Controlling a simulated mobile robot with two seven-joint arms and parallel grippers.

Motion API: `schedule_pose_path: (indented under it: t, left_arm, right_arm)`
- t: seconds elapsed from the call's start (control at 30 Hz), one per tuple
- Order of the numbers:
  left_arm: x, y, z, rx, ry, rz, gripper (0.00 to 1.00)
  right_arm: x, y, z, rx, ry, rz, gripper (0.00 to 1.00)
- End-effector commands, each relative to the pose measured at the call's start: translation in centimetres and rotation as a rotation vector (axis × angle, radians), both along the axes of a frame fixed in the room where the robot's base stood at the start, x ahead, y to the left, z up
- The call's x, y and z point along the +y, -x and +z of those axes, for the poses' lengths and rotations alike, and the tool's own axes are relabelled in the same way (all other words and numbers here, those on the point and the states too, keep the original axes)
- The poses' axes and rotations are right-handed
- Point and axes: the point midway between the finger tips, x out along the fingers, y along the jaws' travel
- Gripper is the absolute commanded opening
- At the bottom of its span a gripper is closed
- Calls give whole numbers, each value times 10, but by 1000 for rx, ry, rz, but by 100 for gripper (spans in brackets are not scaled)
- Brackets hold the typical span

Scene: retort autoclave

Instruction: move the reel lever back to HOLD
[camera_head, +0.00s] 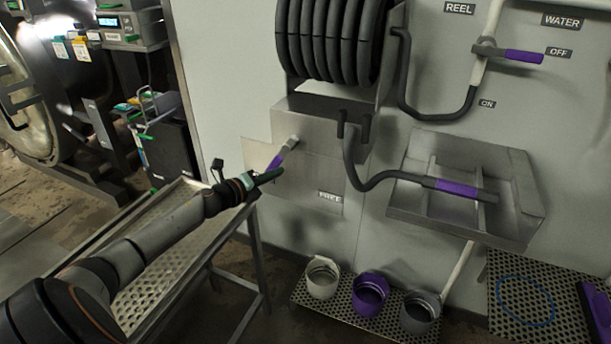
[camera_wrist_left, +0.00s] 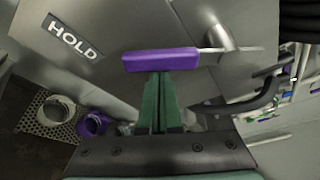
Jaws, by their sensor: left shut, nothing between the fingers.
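The reel lever has a purple grip (camera_head: 275,161) on a short metal shaft below the hose reel. In the head view it slants down and left from its pivot. The grip also shows in the left wrist view (camera_wrist_left: 160,60). My left gripper (camera_head: 277,173) is shut and empty, its green fingertips (camera_wrist_left: 158,76) right against or just beside the grip; I cannot tell if they touch. A HOLD label (camera_wrist_left: 73,35) shows in the left wrist view, beyond one end of the grip. My right gripper is out of view.
The hose reel (camera_head: 330,40) hangs above the lever. The hose (camera_head: 372,184) runs to a purple-gripped nozzle in a metal tray (camera_head: 412,213). A perforated metal table (camera_head: 190,240) stands below my left arm. Several pots (camera_head: 370,294) sit on a low shelf. The water valve (camera_head: 524,56) is upper right.

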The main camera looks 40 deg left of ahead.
Motion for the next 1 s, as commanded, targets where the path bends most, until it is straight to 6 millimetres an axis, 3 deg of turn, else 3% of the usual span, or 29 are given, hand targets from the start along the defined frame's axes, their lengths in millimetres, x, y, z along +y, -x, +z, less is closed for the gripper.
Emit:
schedule_pose_path:
  t: [0.77, 1.0]
  left_arm:
    - [6, 1, 2, -1, 2, 3, 0]
    - [2, -1, -9, -1, 3, 2, 0]
  right_arm:
    - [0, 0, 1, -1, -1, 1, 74]
    - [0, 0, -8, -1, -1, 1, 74]
